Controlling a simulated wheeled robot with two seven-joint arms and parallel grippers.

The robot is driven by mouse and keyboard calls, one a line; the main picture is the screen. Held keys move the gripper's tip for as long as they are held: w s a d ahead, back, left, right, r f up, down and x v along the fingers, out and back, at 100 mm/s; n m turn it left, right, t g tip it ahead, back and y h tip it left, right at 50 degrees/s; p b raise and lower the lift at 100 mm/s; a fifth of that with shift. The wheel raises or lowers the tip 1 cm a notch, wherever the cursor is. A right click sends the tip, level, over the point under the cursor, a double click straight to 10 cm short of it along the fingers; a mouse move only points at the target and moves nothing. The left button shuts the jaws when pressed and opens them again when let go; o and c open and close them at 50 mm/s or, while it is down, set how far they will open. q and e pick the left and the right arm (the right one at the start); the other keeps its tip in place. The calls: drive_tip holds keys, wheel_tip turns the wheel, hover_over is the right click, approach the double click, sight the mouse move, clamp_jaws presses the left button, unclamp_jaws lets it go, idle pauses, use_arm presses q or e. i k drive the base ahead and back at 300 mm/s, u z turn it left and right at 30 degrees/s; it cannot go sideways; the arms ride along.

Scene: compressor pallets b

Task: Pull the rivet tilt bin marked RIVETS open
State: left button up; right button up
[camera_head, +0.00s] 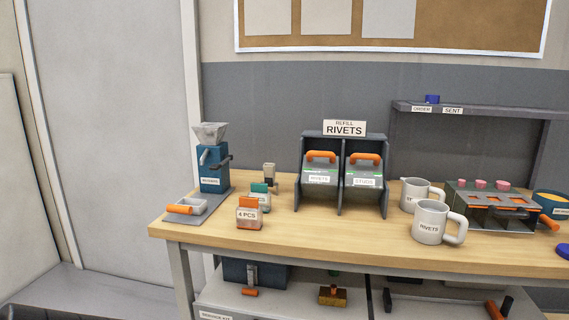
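The rivet tilt bin (320,175) is the left of two grey bins in a dark cabinet (341,172) on the workbench. Its front carries a RIVETS label and an orange handle at the top. It looks closed, with its front about level with the neighbouring STUDS bin (363,177). Neither of my grippers shows in the head view.
A blue dispenser (214,177) with a funnel stands at the bench's left end. A small box marked 4 PCS (249,214) sits left of the cabinet. A jug marked RIVETS (428,222) stands to the right. The wooden bench top (320,238) before the bins is clear.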

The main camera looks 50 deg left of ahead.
sight(325, 183)
drive_tip(key=z, duration=0.05)
drive_tip(key=k, duration=0.3)
drive_tip(key=u, duration=1.3)
